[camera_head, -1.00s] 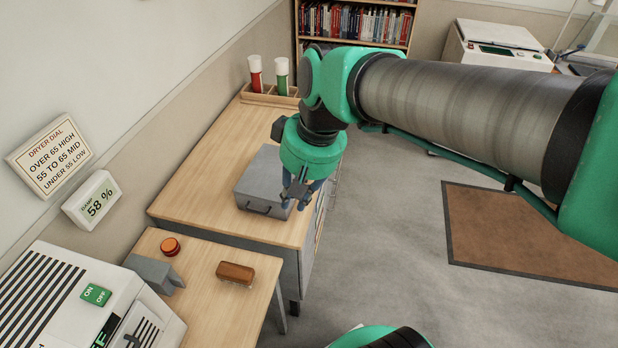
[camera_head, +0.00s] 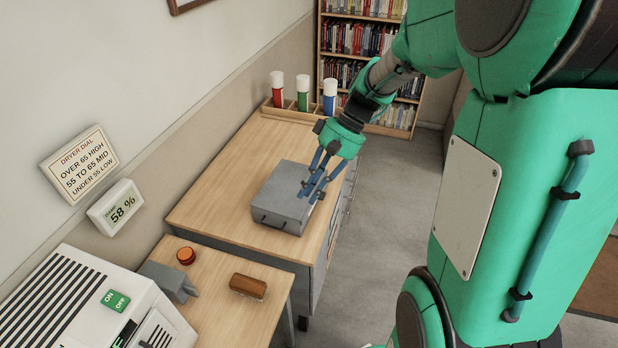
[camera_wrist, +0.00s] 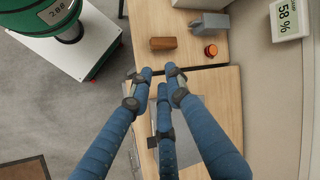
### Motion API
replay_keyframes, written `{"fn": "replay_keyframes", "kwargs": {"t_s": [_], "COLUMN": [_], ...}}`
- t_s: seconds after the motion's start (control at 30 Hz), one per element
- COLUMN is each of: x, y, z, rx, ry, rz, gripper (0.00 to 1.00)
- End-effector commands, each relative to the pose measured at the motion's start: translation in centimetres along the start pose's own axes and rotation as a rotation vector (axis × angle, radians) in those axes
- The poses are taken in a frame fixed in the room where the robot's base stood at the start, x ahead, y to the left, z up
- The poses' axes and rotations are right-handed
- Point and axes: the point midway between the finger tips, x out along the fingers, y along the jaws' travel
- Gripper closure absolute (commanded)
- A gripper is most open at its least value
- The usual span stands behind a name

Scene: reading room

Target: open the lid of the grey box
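The grey box (camera_head: 283,186) sits on the wooden desk with its lid down. A dark handle (camera_head: 271,220) is on its near side. My gripper (camera_head: 311,192) is at the box's right side, its blue fingers pointing down and overlapping the lid edge in the head view. I cannot tell whether they touch the box. In the wrist view my gripper (camera_wrist: 158,78) shows three fingers spread with gaps between them and nothing held. The grey box lies behind the fingers there and is mostly hidden.
The wooden desk (camera_head: 225,170) carries a rack with red, green and blue tubes (camera_head: 303,96) at its far end. A lower table nearer me holds a brown brush-like block (camera_head: 248,287), an orange-red round object (camera_head: 186,256) and a grey holder (camera_head: 172,281). Floor right of the desk is clear.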

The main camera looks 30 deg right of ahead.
Motion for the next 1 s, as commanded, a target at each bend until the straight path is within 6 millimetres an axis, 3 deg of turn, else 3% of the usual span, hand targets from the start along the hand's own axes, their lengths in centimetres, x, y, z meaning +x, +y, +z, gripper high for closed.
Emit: {"fn": "replay_keyframes", "kwargs": {"t_s": [0.57, 1.0], "x": [0.4, 1.1], "y": [8.6, 17.3], "z": [-7.1, -11.1], "rx": [0.053, 0.073], "ry": [-0.001, 0.098], "rz": [-0.348, -0.617], "gripper": [0.83, 0.83]}}
